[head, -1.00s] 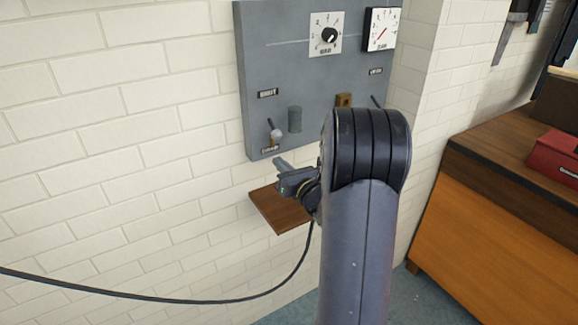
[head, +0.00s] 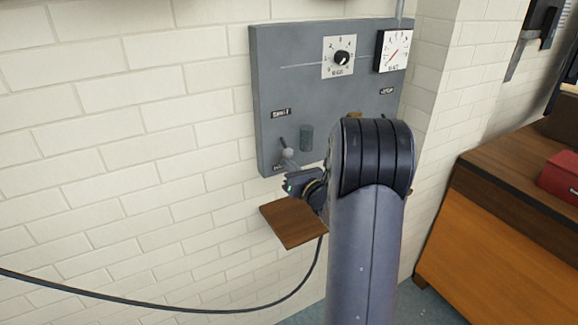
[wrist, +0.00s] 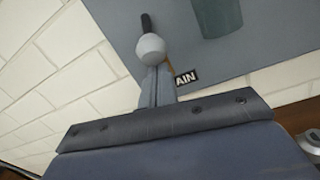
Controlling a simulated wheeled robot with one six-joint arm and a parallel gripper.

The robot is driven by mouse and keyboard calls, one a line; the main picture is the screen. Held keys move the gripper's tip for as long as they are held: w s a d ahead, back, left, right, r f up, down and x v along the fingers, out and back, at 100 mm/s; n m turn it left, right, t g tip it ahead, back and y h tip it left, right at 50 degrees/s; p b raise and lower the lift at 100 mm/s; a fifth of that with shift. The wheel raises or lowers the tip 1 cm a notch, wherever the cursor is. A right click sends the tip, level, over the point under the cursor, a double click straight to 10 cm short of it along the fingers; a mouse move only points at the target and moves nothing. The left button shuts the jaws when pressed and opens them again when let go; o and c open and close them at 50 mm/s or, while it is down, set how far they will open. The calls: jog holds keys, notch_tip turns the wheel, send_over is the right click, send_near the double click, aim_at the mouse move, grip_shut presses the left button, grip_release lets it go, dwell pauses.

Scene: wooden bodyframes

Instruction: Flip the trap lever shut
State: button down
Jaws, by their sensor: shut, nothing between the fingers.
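A small lever (head: 284,147) with a pale round hub and a dark tip is at the lower left of the grey wall panel, tilted up and slightly left. In the wrist view the lever's pale hub (wrist: 150,48) is right at the ends of my fingers, with its dark tip beyond. A label ending in "AIN" (wrist: 186,77) is beside it. My gripper (wrist: 154,82) is shut and empty, just below the hub; I cannot tell if they touch. My gripper also shows in the head view (head: 290,178). No label reading "trap" is legible.
The grey panel (head: 300,80) carries a dial knob (head: 342,57), a gauge (head: 394,50) and a grey cylinder (head: 306,138). A small wooden shelf (head: 288,225) sits below. My arm hides the panel's lower right. A wooden cabinet (head: 500,240) stands right.

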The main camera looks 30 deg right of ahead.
jog(key=shift+s+r+g, duration=0.2)
jog(key=shift+g, duration=0.1)
